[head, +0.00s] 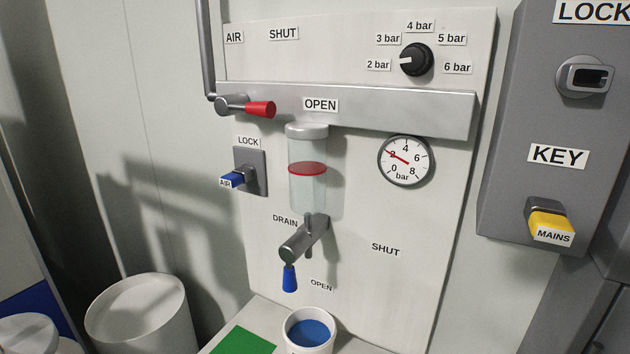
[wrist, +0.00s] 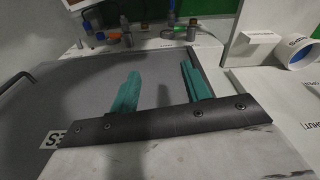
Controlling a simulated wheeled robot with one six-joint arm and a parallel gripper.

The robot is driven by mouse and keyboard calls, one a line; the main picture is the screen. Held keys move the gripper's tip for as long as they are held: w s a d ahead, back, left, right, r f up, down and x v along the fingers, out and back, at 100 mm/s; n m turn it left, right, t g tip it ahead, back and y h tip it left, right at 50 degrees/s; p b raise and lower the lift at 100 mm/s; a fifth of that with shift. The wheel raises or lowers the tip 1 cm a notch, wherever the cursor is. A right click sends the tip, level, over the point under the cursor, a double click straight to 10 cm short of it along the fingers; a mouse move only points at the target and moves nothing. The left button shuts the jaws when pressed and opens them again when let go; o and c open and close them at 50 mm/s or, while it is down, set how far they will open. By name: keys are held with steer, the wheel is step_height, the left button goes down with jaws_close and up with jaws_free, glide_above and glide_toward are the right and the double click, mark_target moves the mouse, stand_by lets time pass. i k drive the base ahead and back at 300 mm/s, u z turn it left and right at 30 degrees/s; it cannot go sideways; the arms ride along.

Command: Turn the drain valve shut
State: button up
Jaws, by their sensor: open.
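The drain valve (head: 303,238) is a grey metal body below the clear bowl, beside the DRAIN label. Its blue-tipped lever (head: 289,279) points down, left of the drain's OPEN label (head: 321,285). The drain's SHUT label (head: 385,250) is to the right, higher up. My gripper (wrist: 160,88) shows only in the wrist view. Its two teal fingers are wide apart with nothing between them. It is apart from the drain valve; the head view shows no part of my gripper near the lever.
A white cup with blue contents (head: 308,333) stands under the drain beside a green patch (head: 243,342). Above are a red-tipped air lever (head: 260,108), a pressure gauge (head: 404,160) and a blue AIR key (head: 231,180). A white bin (head: 142,315) stands at lower left.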

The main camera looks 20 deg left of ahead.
mark_target(289, 252)
steer(key=u, duration=1.3)
